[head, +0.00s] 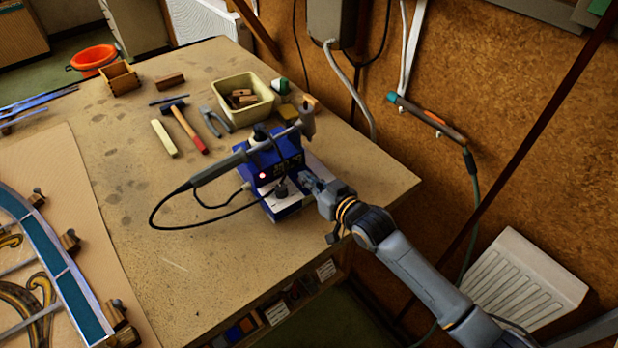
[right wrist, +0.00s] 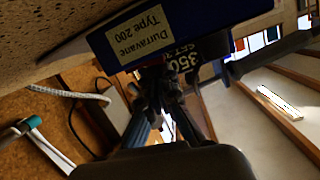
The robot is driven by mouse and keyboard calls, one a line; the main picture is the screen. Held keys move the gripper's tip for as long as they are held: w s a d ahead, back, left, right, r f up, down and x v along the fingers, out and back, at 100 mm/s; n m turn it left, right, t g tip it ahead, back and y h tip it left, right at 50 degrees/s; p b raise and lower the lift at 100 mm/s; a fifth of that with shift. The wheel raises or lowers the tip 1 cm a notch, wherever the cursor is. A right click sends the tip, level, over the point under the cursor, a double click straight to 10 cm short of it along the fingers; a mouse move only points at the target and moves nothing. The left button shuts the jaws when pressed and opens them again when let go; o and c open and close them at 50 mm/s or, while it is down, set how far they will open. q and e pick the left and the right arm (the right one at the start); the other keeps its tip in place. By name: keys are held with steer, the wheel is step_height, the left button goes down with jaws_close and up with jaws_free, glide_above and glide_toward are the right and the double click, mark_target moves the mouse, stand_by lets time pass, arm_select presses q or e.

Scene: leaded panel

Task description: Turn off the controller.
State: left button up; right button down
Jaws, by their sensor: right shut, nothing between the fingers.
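The controller (head: 268,170) is a blue box on the workbench, with a lit red light on its front and a dark knob low down. In the right wrist view the controller (right wrist: 205,18) fills the top, with a "Durravane Type 200" label and a dark "350 SET" panel. My right gripper (head: 309,182) is shut and empty, close to the controller's right side. In the right wrist view its fingers (right wrist: 160,82) overlap the box's lower edge; I cannot tell whether they touch. The switch cannot be made out. My left gripper is not in view.
A soldering iron (head: 218,169) with a black cable lies across the controller's left. Behind are a cream bin (head: 262,108), a hammer (head: 187,128) and pliers (head: 216,122). A leaded panel (head: 50,248) lies at left. The bench front is clear.

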mark_target(307, 189)
steer(key=shift+s+a+f, duration=0.1)
steer(key=shift+s+f, duration=0.05)
steer(key=shift+f, duration=0.15)
steer(key=shift+r+p, duration=0.55)
steer(key=shift+p, duration=0.05)
step_height(307, 189, up, 4)
steer(key=p, duration=0.3)
steer(key=shift+s+a+f, duration=0.1)
steer(key=shift+s+f, duration=0.05)
arm_select(q)
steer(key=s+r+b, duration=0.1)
steer(key=b, duration=0.1)
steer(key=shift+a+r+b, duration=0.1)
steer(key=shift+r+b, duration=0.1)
steer(key=shift+b, duration=0.15)
arm_select(e)
steer(key=v, duration=0.9)
steer(key=shift+s, duration=0.55)
steer(key=shift+w+a+f, duration=0.1)
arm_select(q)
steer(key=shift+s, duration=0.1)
